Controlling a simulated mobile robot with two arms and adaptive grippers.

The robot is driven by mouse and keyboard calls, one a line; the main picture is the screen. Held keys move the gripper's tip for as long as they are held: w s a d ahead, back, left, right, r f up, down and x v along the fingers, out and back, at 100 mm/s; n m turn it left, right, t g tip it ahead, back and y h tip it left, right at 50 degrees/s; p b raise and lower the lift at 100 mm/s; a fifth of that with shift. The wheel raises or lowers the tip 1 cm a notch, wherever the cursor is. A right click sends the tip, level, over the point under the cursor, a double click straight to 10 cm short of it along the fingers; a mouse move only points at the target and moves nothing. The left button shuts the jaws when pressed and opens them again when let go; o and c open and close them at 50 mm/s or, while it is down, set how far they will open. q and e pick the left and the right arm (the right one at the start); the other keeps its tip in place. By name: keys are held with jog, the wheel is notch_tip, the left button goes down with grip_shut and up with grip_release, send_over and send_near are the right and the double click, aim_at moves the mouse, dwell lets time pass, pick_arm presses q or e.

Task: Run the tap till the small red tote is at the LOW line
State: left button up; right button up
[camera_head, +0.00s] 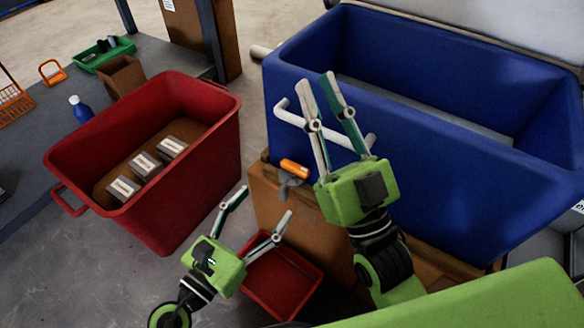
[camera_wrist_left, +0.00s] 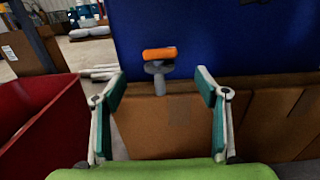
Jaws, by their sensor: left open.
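In the left wrist view the tap's orange handle (camera_wrist_left: 160,54) lies crosswise, and no stream shows below. The small red tote (camera_head: 284,283) sits low under the tap, partly behind my left gripper; its LOW line and any water level cannot be made out. My left gripper (camera_head: 266,202) is open and empty, short of the tap, which appears between its fingers in the wrist view (camera_wrist_left: 161,86). My right gripper (camera_head: 318,80) is partly open, in front of the blue tank.
The blue tank (camera_head: 440,150) with a white side handle (camera_head: 290,113) fills the right. A large red tote (camera_head: 195,185) holding several grey blocks stands left, also at the left wrist view's edge (camera_wrist_left: 35,125). A grey table with a blue bottle (camera_head: 80,110) is behind it.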

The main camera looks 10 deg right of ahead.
aim_at(292, 171)
pick_arm(q)
jog(key=x, duration=0.5)
jog(key=shift+w+d+r, duration=0.15)
jog(key=shift+w+d, duration=0.15)
jog(key=x, duration=0.4)
jog(key=shift+w+d, duration=0.45)
pick_arm(e)
jog(key=shift+s+r, duration=0.1)
pick_arm(q)
jog(key=c, duration=1.1)
